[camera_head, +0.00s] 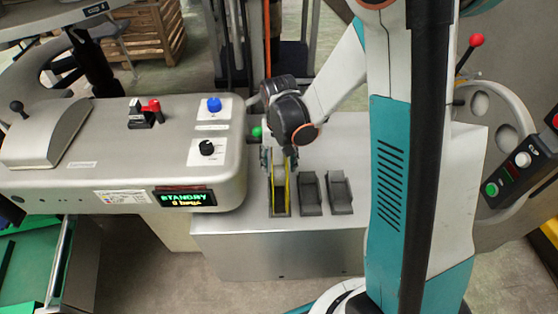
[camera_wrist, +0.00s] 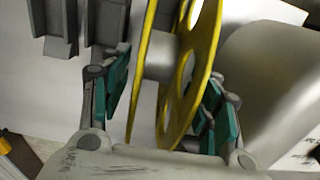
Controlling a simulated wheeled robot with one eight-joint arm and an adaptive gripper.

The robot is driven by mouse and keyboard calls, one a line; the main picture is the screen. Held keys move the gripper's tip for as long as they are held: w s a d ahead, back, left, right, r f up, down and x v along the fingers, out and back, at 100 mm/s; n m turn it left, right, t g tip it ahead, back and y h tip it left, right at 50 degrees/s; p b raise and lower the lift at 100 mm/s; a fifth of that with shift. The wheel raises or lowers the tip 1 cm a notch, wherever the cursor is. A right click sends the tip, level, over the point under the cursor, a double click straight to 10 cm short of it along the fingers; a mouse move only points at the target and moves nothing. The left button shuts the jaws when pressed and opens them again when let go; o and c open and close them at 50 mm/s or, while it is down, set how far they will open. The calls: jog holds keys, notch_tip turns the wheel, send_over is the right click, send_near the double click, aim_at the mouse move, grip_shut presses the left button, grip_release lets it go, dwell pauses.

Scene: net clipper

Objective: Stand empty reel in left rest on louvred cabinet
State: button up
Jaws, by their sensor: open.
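The empty reel (camera_head: 281,185) has yellow flanges and stands on edge in the leftmost of three dark grey rests on the metal cabinet (camera_head: 270,252). In the wrist view the reel (camera_wrist: 207,60) shows two flanges with large holes and a bare silver hub. My gripper (camera_head: 279,163) is right above the left rest (camera_head: 280,213). In the wrist view my gripper (camera_wrist: 167,88) is open, with one teal-padded finger on each side of the reel. A gap shows at the left finger; contact at the right finger is unclear. The reel's foot is hidden in the wrist view.
The middle rest (camera_head: 310,194) and right rest (camera_head: 339,193) are empty. A grey machine (camera_head: 100,180) with knobs and a lit display stands close on the left. A control arm with buttons (camera_head: 522,160) is at the right. Bare cabinet top lies behind the rests.

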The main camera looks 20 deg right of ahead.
notch_tip(320, 180, up, 13)
jog(key=p, duration=0.4)
jog(key=shift+s+f, duration=0.1)
jog(key=shift+f, duration=0.1)
jog(key=s+r+n+t, duration=0.3)
jog(key=s+r+t, duration=0.4)
jog(key=s+r, duration=0.6)
jog(key=shift+s+n, duration=0.3)
jog(key=shift+s, duration=0.6)
